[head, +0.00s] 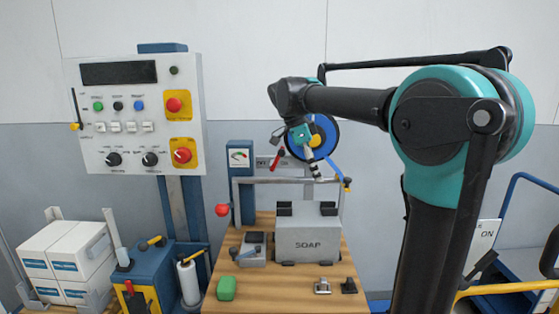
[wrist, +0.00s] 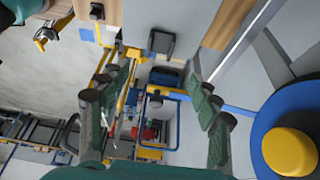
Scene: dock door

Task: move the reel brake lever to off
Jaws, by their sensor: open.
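The reel (head: 326,124), blue with a yellow hub, is on the wall behind my gripper. A red-handled lever (head: 277,158) sticks up at a tilt just left of the reel, by a small plate (head: 263,164) with partly hidden lettering that seems to include "ON". I take it for the reel brake lever; its exact setting is unclear. My gripper (head: 313,167) is open and empty, in front of the reel's lower part and right of the red handle, apart from it. In the wrist view the gripper (wrist: 160,68) has spread green-padded fingers, the reel (wrist: 262,125) is at the right edge, and I cannot make out the lever.
Below is a wooden bench (head: 255,290) with a grey SOAP box (head: 308,244), a green block (head: 227,288) and a metal rail frame (head: 270,181) with a red ball knob (head: 222,210). A control panel (head: 130,135) stands left. A blue cart (head: 520,265) is right.

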